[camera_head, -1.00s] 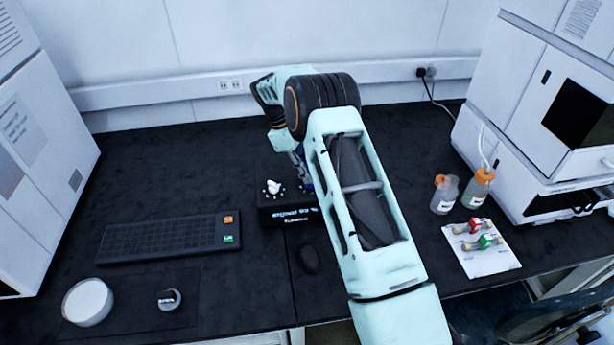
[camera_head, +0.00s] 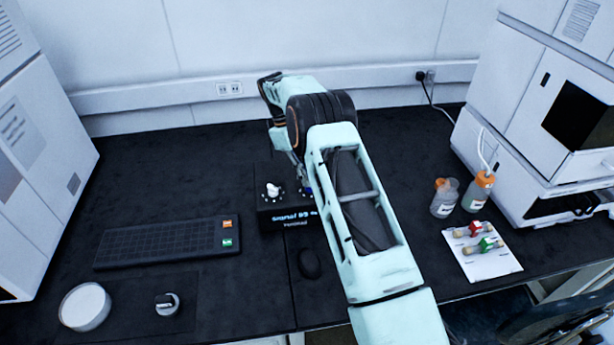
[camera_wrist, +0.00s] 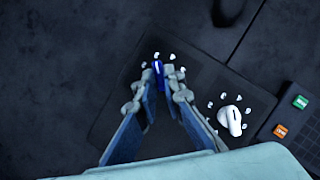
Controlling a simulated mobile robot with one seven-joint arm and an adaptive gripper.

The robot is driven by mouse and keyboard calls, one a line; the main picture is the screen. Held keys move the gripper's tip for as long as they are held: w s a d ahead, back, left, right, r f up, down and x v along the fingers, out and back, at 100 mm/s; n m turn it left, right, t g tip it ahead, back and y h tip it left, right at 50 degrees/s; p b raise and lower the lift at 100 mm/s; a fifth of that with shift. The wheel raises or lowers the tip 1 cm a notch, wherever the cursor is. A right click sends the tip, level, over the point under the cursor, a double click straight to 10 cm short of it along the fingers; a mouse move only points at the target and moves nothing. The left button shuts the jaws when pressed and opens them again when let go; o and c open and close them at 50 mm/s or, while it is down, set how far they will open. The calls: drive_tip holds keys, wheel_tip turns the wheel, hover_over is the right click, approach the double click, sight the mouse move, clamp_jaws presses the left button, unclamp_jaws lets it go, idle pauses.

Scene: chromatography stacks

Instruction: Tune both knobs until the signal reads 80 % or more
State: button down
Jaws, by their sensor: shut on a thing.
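A black tuning box (camera_head: 264,203) stands on the bench, with a white knob (camera_head: 273,190) on its left in the head view. Its front display (camera_head: 292,217) seems to read "Signal 89 %", but my arm covers the right end and the smaller line below is hard to read. In the wrist view the white knob (camera_wrist: 234,120) is at the right, clear of my fingers, ringed by white dots. My gripper (camera_wrist: 160,84) is shut on the blue knob (camera_wrist: 158,68), on the same box top (camera_wrist: 207,72). My arm mostly hides the blue knob in the head view.
A keyboard (camera_head: 165,243) with orange and green keys lies left of the box. A dark mouse (camera_head: 309,263) lies in front. Large white instruments flank the bench.

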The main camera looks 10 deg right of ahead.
drive_tip(key=c, duration=2)
unclamp_jaws()
drive_tip(key=shift+c, duration=0.2)
drive_tip(key=shift+r, duration=0.1)
drive_tip(key=v, duration=0.7)
drive_tip(key=shift+r, duration=0.15)
drive_tip(key=shift+w+a, duration=0.1)
